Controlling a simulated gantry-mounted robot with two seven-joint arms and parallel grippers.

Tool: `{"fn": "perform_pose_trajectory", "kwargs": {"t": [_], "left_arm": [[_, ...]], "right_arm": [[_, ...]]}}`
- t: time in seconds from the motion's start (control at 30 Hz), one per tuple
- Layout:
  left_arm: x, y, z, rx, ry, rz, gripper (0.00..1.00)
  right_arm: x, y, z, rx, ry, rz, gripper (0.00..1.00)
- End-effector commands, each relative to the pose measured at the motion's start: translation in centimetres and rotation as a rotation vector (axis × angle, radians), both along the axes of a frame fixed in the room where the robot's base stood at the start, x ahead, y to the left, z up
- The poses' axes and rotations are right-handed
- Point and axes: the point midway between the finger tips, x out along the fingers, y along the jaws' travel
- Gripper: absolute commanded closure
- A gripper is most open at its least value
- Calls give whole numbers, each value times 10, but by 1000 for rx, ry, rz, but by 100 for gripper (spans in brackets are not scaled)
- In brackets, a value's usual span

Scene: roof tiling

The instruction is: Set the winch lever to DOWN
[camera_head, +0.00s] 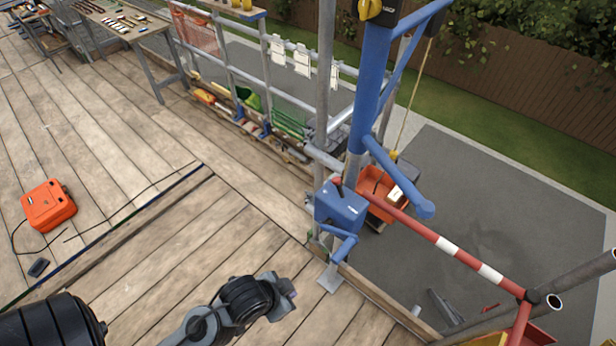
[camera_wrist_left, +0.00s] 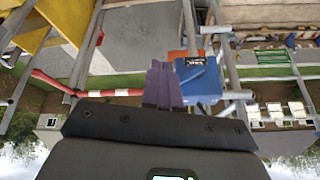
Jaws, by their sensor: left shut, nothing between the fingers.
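The winch is a blue box (camera_head: 342,207) on the scaffold post at the deck edge, with a blue crank arm below it. A short lever with a red knob (camera_head: 337,182) sticks up from its top; I cannot read its setting. My left gripper (camera_head: 288,289) is in the lower middle of the head view, below and left of the winch and apart from it. Its purple fingers (camera_wrist_left: 163,85) are shut and empty in the left wrist view. There the picture is upside down and the blue winch box (camera_wrist_left: 198,79) shows just right of the fingertips. My right gripper is not in view.
A blue hoist post (camera_head: 370,85) rises behind the winch, and a red-white bar (camera_head: 440,243) runs right from it. An orange tub (camera_head: 377,187) hangs beyond the edge. An orange case (camera_head: 47,205) lies on the left deck. The planks left of the winch are clear.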

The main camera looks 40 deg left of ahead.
Motion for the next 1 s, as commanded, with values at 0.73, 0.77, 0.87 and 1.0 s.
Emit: {"fn": "perform_pose_trajectory", "kwargs": {"t": [0.73, 0.77, 0.87, 1.0], "left_arm": [[112, -10, -43, 139, -826, -485, 100], [115, -7, -47, 148, -863, -510, 100], [124, 5, -62, 176, -989, -590, 100], [136, 31, -83, 215, -1160, -696, 100]], "right_arm": [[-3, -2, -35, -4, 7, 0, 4], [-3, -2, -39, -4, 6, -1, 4], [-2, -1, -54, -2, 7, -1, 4], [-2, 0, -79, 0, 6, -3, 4]]}}
